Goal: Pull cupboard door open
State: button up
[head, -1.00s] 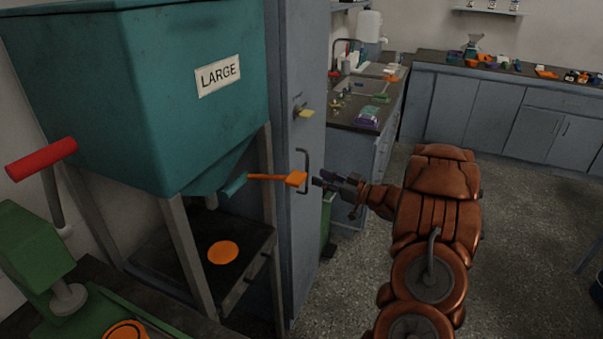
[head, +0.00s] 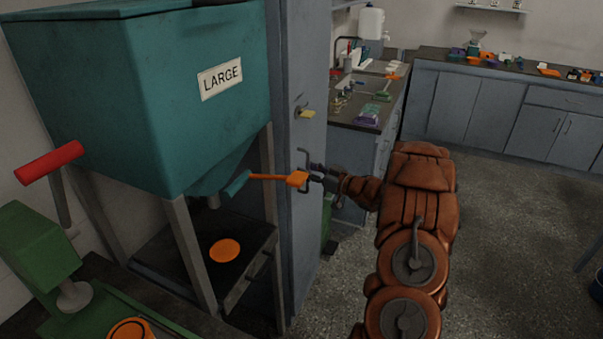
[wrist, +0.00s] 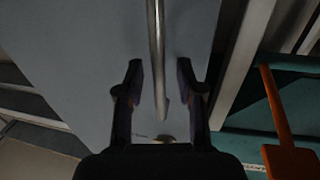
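The tall grey-blue cupboard door (head: 306,70) stands just right of the teal hopper and looks shut. Its metal bar handle (head: 302,158) is upright at mid-height, with a keyed lock (head: 304,112) above it. My gripper (head: 312,176) is at the handle, its fingers partly hidden there in the head view. In the wrist view the handle (wrist: 156,50) runs down between the two fingers of my gripper (wrist: 160,90), with a gap on both sides. The fingers are open around the bar and do not appear to press on it.
The teal hopper (head: 140,90) marked LARGE stands close at the left. Its orange lever (head: 282,178) sticks out towards the handle, close to my gripper. A sink counter (head: 365,118) stands beyond the cupboard. Open floor (head: 500,220) lies to the right.

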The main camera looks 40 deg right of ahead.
grip_shut()
dwell(0.5)
